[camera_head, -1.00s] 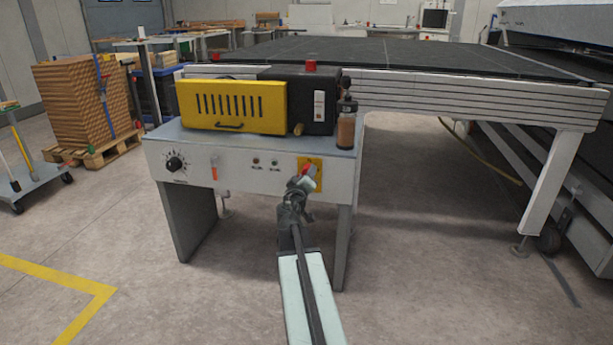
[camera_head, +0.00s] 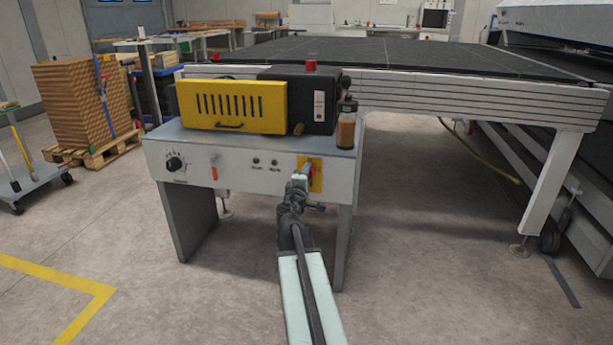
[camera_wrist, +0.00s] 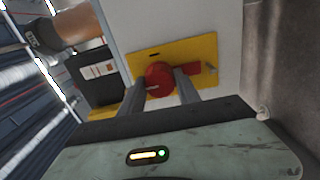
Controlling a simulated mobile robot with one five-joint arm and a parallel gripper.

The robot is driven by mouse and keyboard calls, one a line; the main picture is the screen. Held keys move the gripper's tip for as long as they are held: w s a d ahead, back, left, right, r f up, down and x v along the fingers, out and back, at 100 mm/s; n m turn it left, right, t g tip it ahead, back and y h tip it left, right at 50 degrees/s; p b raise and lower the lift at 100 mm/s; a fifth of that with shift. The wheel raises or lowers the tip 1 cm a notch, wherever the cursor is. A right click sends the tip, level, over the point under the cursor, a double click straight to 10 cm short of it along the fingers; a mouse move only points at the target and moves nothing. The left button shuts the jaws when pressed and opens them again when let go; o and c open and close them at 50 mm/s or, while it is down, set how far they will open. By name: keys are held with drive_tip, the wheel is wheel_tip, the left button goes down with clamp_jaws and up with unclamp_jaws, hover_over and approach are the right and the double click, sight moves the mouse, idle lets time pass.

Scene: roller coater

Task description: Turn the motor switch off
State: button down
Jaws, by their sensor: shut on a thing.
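The motor switch is a red rotary knob (camera_wrist: 159,78) on a yellow plate (camera_head: 317,178), at the right end of the grey control panel's front face (camera_head: 232,177). In the head view my gripper (camera_head: 303,180) covers most of the switch, with a little red showing beside it. In the wrist view my gripper (camera_wrist: 162,84) has one finger on each side of the red knob and is shut on it. A red bar of the switch shows to the right of the right finger. The exact contact is partly hidden by the fingers.
Left on the panel are two small dark lamps (camera_head: 265,162), an orange-red lever (camera_head: 214,170) and a black dial (camera_head: 174,164). A yellow vented box (camera_head: 232,104) and a brown bottle (camera_head: 346,130) stand on top. The floor in front is open.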

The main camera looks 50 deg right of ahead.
idle(0.4)
drive_tip(key=c, duration=0.9)
unclamp_jaws()
drive_tip(key=shift+o, duration=0.2)
